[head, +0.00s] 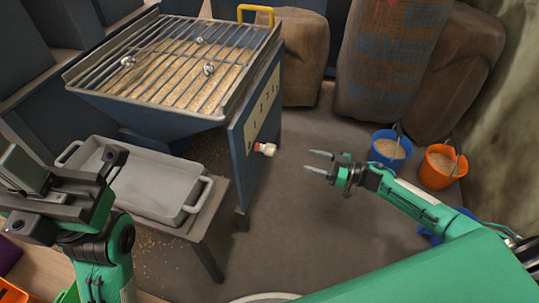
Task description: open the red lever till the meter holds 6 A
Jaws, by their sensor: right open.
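The red lever (268,149) shows as a small red and white handle low on the blue side panel of the hopper (252,165). It sits just below a cream plate (263,105) with dark marks, too small to read. My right gripper (314,162) is open and empty, with its fingers pointing left toward the lever. A clear gap lies between fingertips and lever. My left gripper (62,185) is at the far left, near the grey tray; its jaw opening cannot be told. I cannot make out a meter reading.
The hopper has a grate (180,60) over grain and a yellow handle (256,9). A grey tray (135,178) stands on a low table (215,215). Blue (390,150) and orange (437,168) buckets and sacks (385,60) stand right and behind. Floor between lever and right gripper is clear.

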